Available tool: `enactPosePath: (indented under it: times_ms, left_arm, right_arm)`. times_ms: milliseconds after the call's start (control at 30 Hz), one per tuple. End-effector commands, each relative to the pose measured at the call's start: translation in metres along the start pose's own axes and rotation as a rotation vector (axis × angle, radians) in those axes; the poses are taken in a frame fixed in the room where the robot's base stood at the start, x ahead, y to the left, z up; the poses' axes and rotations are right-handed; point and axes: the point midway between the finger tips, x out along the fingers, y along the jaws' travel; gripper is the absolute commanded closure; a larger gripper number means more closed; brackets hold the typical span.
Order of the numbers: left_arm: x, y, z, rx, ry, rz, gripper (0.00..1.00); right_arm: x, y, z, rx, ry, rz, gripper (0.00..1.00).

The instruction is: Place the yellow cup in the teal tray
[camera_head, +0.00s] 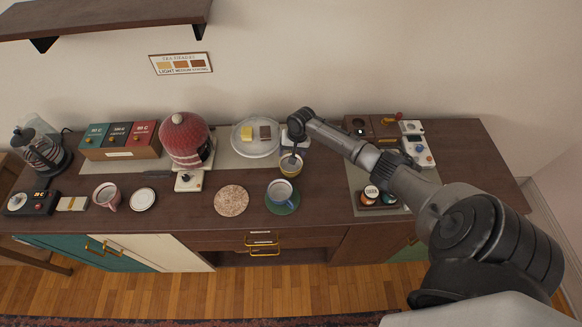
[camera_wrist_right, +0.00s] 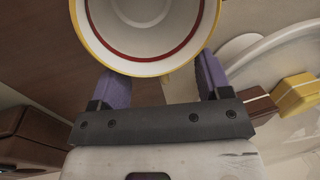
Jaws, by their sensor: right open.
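The yellow cup (camera_head: 290,166) stands on the counter, right of the middle, with my right gripper (camera_head: 292,154) just above and behind it. In the right wrist view the cup (camera_wrist_right: 145,66) shows its yellow rim, a red band and a pale inside. A round teal piece (camera_head: 294,207), tray- or coaster-like, lies just in front, under a grey-blue cup (camera_head: 280,190). My left gripper is out of view.
A plate (camera_head: 243,143) with a yellow and a brown block stands behind the cup, on the left. A speckled round mat (camera_head: 231,201) lies left of the teal piece. Small jars (camera_head: 371,193) stand to the right, below my arm. The counter's front edge is close.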

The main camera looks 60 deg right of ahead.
Motion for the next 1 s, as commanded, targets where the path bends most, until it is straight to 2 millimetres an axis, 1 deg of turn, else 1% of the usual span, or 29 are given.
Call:
enactPosePath:
  times_ms: [33, 67, 733, 767, 1000]
  left_arm:
    - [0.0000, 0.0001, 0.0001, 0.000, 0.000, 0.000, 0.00]
    - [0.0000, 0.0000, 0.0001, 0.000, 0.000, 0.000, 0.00]
    - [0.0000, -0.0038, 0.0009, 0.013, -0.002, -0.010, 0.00]
    - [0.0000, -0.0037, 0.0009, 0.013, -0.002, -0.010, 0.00]
    - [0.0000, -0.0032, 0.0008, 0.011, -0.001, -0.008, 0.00]
  right_arm:
    - [-0.0002, -0.0001, 0.0000, 0.000, 0.000, 0.000, 0.31]
    - [-0.0002, -0.0001, 0.0000, 0.000, 0.000, 0.000, 0.34]
    - [-0.0002, 0.0000, 0.0001, 0.000, 0.000, 0.000, 0.98]
    - [-0.0002, 0.0000, 0.0001, 0.000, 0.000, 0.000, 1.00]
    - [0.0001, 0.0001, 0.0001, 0.000, 0.000, 0.000, 1.00]
